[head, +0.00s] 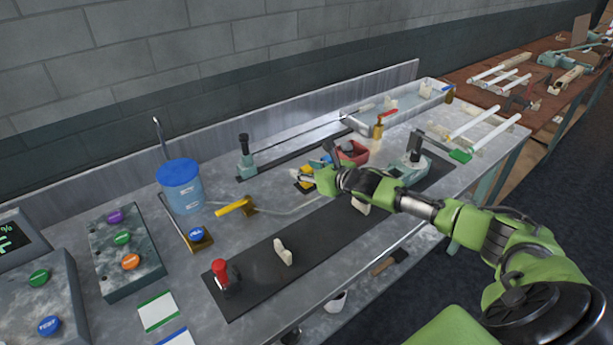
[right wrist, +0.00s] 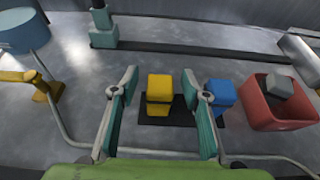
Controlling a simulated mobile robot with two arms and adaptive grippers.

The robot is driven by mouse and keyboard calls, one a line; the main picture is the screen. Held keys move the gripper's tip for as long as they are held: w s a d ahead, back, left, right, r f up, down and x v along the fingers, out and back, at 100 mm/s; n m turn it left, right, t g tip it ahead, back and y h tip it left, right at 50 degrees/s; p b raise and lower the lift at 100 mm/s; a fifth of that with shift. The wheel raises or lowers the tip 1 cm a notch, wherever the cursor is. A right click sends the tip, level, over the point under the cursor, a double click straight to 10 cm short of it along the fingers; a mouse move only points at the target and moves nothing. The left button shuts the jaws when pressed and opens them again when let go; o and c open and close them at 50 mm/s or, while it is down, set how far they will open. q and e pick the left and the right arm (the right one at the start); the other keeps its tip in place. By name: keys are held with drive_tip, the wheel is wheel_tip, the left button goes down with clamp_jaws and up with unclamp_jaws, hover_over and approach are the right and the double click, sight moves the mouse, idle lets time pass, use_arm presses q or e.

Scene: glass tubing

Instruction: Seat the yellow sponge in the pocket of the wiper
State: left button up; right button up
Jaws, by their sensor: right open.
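The yellow sponge (right wrist: 160,95) is a small upright block on a dark pad (right wrist: 180,118), beside a blue block (right wrist: 222,98). In the head view, the sponge (head: 304,186) is partly hidden by my right gripper (head: 326,168). That gripper is open and empty; in the right wrist view its teal fingers (right wrist: 160,78) stand on either side of the sponge with gaps. Two teal fixtures show: one with a black knob (head: 244,163) on the back rail, another (head: 410,168) at the right. I cannot tell which is the wiper, and no pocket is visible. My left gripper is out of view.
A red bin (right wrist: 282,108) with a grey block stands right of the blue block. A blue-lidded container (head: 181,190) and a yellow-handled valve (head: 236,207) are to the left. A long black strip (head: 310,235) runs along the front, with a red-handled clamp (head: 222,275).

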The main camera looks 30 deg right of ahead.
drive_tip(key=c, duration=1)
